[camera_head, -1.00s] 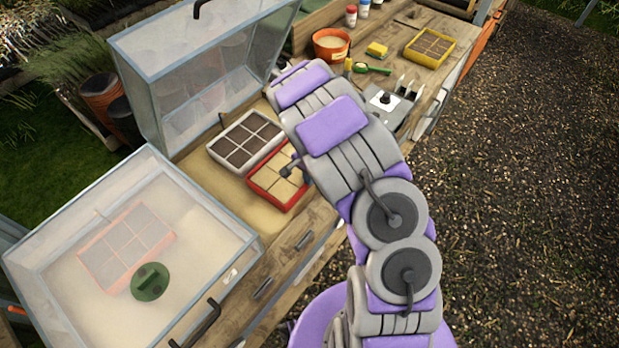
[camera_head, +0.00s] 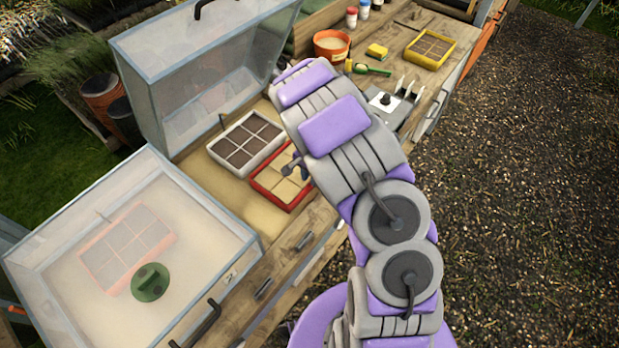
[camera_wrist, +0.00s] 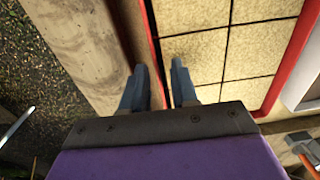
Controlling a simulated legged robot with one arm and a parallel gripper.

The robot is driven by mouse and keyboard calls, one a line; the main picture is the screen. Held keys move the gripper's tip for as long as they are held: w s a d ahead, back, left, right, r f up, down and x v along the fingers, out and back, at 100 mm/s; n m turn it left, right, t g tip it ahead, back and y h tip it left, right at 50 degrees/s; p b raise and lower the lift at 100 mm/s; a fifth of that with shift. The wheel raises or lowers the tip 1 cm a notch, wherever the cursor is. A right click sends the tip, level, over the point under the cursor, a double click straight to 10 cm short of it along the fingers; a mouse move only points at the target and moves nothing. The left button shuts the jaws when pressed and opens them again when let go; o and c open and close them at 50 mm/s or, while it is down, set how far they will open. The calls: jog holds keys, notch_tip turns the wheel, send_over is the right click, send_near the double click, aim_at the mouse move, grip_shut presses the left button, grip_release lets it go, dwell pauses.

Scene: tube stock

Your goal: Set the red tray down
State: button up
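The red tray (camera_head: 291,208) has compartments of pale tan fill and rests on the sandy patch of the bench, close to its front edge. My gripper (camera_head: 295,166) is over the tray's right side, its fingers spread. In the wrist view my gripper (camera_wrist: 160,66) has one finger on each side of the red tray's wall (camera_wrist: 152,28), with a gap between the fingers wider than the wall. Whether either finger touches the wall I cannot tell. My arm hides the tray's right end in the head view.
A white tray (camera_head: 226,162) of dark soil lies right behind the red one. A clear case (camera_head: 215,235) with another reddish tray (camera_head: 128,250) inside stands left; a second clear case (camera_head: 160,75) is behind. A yellow tray (camera_head: 450,53) and orange pot (camera_head: 331,46) are farther along the bench.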

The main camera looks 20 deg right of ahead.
jog(key=s+r+n+p, duration=0.1)
jog(key=s+r, duration=0.2)
jog(key=r, duration=0.7)
jog(key=s+r+n+p, duration=0.1)
jog(key=s+r, duration=0.3)
jog(key=r, duration=0.6)
jog(key=s+a+r+n, duration=0.1)
jog(key=s+r+n, duration=0.2)
jog(key=s, duration=0.6)
jog(key=s+a+r+n+g, duration=0.1)
jog(key=s+r+n, duration=0.2)
jog(key=s, duration=0.7)
jog(key=s+a+r+n+g, duration=0.1)
jog(key=s+a+r+n, duration=0.1)
jog(key=s, duration=0.8)
notch_tip(320, 180, up, 2)
jog(key=shift+r+n, duration=0.1)
jog(key=shift+n, duration=0.5)
jog(key=shift+f+b, duration=0.6)
jog(key=shift+b, duration=0.2)
